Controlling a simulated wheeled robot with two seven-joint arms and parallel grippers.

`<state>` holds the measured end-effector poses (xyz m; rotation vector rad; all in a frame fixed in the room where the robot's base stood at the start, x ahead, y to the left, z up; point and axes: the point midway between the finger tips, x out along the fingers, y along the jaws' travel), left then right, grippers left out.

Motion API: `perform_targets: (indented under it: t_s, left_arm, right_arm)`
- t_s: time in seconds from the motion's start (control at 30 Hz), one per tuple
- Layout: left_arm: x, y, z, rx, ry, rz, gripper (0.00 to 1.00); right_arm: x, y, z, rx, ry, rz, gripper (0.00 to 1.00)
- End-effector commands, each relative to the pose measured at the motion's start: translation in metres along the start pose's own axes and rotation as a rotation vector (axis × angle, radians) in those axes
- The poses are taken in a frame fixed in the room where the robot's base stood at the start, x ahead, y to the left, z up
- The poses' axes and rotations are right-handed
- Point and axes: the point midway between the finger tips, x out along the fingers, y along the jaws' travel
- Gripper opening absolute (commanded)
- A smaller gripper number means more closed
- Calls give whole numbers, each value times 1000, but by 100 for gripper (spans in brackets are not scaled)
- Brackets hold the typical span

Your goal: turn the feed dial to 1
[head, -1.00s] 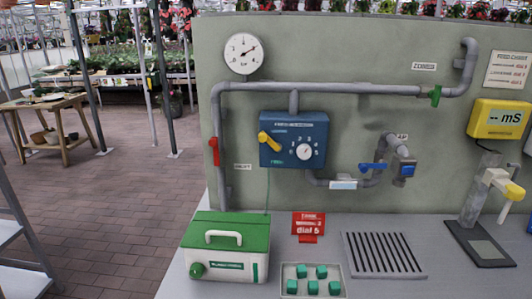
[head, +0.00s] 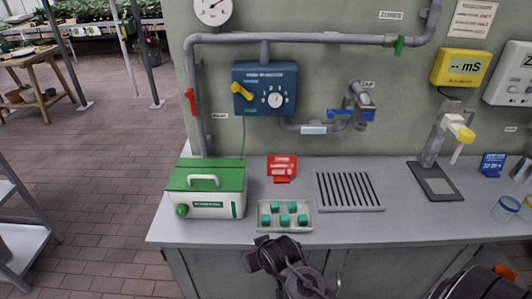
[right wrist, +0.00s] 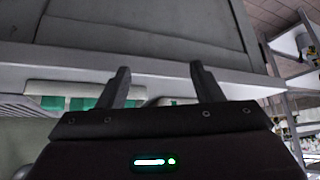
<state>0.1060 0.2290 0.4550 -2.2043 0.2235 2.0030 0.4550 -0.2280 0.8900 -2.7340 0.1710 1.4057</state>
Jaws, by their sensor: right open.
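The feed dial (head: 275,100) is a round white knob on the right half of a blue wall box (head: 287,78), with small white marks around it. Its exact setting is too small to read. A yellow lever (head: 241,92) is on the left half of the same box. My right gripper (right wrist: 162,86) is open and empty in the right wrist view, at the counter's front edge, well away from the dial. Dark parts of my arms show at the bottom of the head view. My left gripper is not identifiable there.
Below the box, the counter holds a green-lidded case (head: 205,190), a red sign (head: 282,168), a tray (head: 264,225) of green cubes and a drain grate (head: 349,190). Grey pipes (head: 330,39), a red valve handle (head: 191,101) and a blue tap (head: 350,113) surround the box.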

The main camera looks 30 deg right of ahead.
Motion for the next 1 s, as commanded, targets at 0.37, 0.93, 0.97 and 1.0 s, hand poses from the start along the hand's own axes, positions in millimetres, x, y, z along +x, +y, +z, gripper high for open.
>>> perform_targets:
  t_s: [0.37, 0.93, 0.97, 1.0]
  left_arm:
    - [-11, -1, -4, 0, 3, -1, 36]
    - [-14, -3, -2, 0, 1, -3, 36]
    - [-15, -3, -2, 0, 0, -3, 36]
    - [-17, -3, -2, 0, 0, -3, 36]
  right_arm:
    - [-45, 36, -156, 306, 397, 42, 60]
    - [-93, 144, -334, 676, 1036, 141, 60]
    - [-91, 146, -337, 675, 1035, 141, 60]
    - [-88, 148, -342, 673, 1034, 142, 60]
